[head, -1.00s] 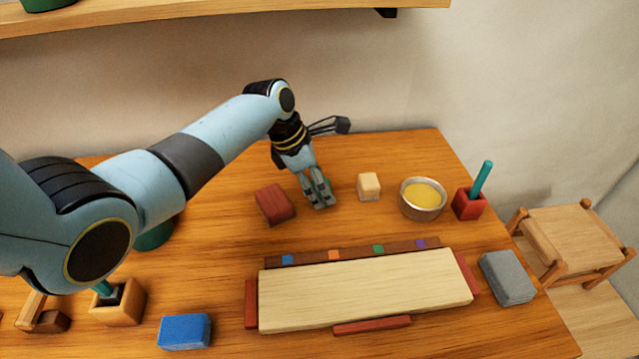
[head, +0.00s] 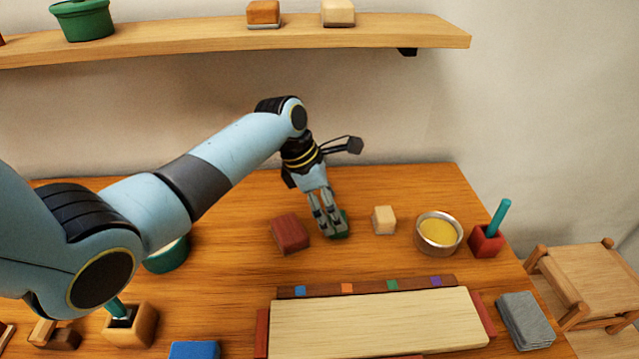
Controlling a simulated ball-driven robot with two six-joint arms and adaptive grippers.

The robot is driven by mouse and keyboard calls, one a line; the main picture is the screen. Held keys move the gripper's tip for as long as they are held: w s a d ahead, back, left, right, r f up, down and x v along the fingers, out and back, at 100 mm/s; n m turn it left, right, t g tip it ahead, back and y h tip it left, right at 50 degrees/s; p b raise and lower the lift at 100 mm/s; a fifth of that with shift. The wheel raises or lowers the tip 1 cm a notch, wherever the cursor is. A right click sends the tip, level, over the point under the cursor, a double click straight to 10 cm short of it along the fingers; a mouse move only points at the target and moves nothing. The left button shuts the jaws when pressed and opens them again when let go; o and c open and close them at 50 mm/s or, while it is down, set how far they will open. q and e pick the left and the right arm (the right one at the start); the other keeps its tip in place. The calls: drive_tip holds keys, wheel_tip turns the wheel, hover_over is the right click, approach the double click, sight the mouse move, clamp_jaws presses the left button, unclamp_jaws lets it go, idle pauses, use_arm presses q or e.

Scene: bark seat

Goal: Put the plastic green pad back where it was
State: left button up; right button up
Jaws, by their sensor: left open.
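A small green pad (head: 340,236) lies at the back of the wooden table, between the dark red block and the cream block. My left gripper (head: 331,226) points down at it from above. Its fingers are open and cover much of the pad, so I see green only beside and below the fingertips. I cannot tell whether the fingers touch it. My right gripper is not in view.
Near the gripper are a dark red block (head: 290,233), a cream block (head: 384,220), a metal bowl with yellow contents (head: 438,233) and a red holder (head: 487,241). A pale board (head: 375,325) with a colour-marked strip (head: 365,286) lies in front. A shelf (head: 230,47) hangs above.

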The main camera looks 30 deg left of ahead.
use_arm(q)
drive_tip(key=v, duration=0.9)
